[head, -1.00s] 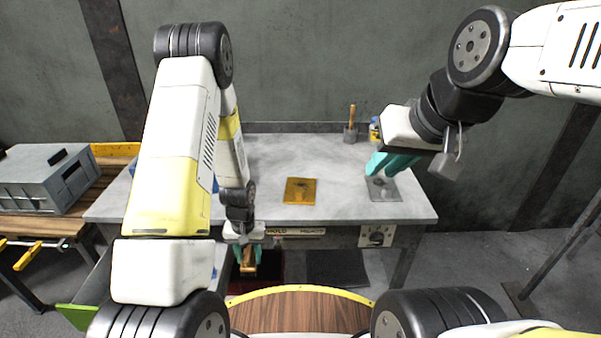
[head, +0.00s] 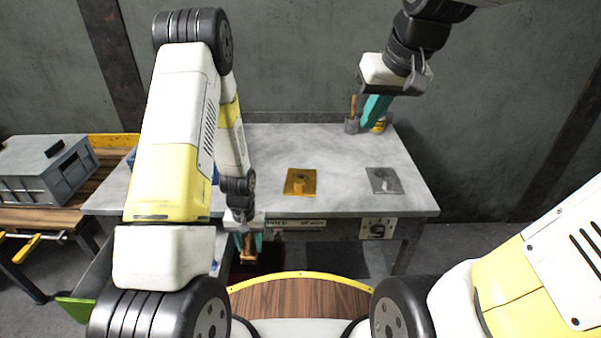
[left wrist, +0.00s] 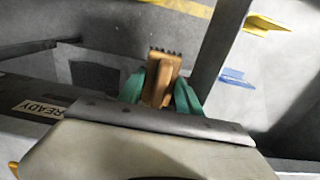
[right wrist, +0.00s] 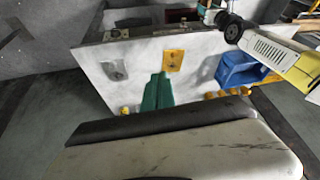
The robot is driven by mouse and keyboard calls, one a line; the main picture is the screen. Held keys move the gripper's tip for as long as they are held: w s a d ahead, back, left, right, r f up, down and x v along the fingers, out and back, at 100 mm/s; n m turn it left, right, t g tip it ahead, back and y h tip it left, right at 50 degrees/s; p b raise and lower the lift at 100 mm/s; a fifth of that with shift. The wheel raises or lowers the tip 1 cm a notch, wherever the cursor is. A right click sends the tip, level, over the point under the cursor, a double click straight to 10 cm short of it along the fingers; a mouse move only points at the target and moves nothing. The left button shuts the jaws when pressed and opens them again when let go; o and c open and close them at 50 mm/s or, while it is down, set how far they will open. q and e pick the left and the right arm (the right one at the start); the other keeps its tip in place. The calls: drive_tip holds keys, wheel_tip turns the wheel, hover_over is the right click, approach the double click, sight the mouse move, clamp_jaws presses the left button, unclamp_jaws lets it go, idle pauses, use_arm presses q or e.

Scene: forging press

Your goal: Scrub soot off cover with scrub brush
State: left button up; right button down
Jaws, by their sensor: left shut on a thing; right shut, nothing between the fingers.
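My left gripper (head: 249,242) is at the front edge of the table, shut on a brown block-like tool (head: 248,256). In the left wrist view the tool (left wrist: 160,75) has a row of dark teeth or bristles at its far end; it looks like the scrub brush. An orange-yellow plate (head: 308,183) with a dark patch lies mid-table. A grey plate (head: 383,181) with a dark mark lies to its right. I cannot tell which is the cover. My right gripper (head: 372,112) is shut and empty, above the table's back right; its teal fingers also show in the right wrist view (right wrist: 158,92).
A wooden-handled tool (head: 353,104) stands in a cup (head: 352,126) at the table's back, close to my right fingers and a yellow container (head: 380,125). A blue bin (right wrist: 240,70) is on the table. The table (head: 345,160) is clear between plates and back.

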drive_tip(key=w+a+f+n+g, duration=0.1)
drive_tip(key=w+a+f+g, duration=0.15)
drive_tip(key=w, duration=0.85)
drive_tip(key=n+g+h, duration=0.2)
drive_tip(key=n, duration=0.1)
hover_over(314, 181)
wheel_tip(314, 181, down, 23)
drive_tip(key=shift+f, duration=2.65)
drive_tip(key=shift+w+f, duration=0.1)
drive_tip(key=shift+f, duration=2.15)
drive_tip(key=shift+r, duration=0.15)
drive_tip(key=shift+r, duration=2.85)
